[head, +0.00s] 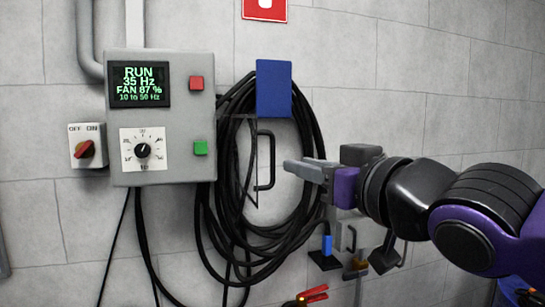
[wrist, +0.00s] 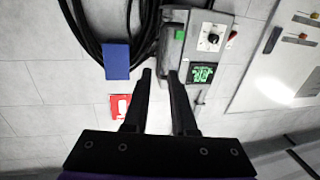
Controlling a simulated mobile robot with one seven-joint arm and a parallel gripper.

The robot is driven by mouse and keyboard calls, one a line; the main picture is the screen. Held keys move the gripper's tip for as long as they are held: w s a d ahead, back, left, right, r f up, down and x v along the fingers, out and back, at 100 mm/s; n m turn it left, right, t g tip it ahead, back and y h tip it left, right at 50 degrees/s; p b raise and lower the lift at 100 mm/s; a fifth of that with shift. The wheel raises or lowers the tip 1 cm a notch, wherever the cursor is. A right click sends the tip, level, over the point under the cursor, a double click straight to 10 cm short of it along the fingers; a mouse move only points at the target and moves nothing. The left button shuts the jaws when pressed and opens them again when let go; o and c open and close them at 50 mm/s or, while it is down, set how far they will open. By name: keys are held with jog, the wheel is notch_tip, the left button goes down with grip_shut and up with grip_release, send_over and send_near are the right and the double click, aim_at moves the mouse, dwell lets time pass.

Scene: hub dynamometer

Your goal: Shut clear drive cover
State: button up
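The grey drive box (head: 162,120) hangs on the wall, with a lit display and a dial. Its clear cover (head: 250,150) appears to stand open at the box's right side, and the cables show through it. A black bar handle (head: 271,160) is on the cover's outer edge. My gripper (head: 287,166) is just right of the handle in the head view, pointing left, with a small gap in the picture. In the wrist view my gripper (wrist: 159,72) is open, with empty space between its fingers. The drive box (wrist: 202,60) shows upside down there; the cover is hard to make out.
Coiled black cables (head: 240,230) hang behind the cover, with a blue plate (head: 274,88) above them. A red rotary switch (head: 87,147) is left of the box. Red-handled pliers (head: 312,295) and small fittings are at the lower right. The space before the box looks clear.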

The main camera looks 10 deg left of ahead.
aim_at(274, 157)
jog(key=x, duration=1)
grip_shut()
dwell(1.3)
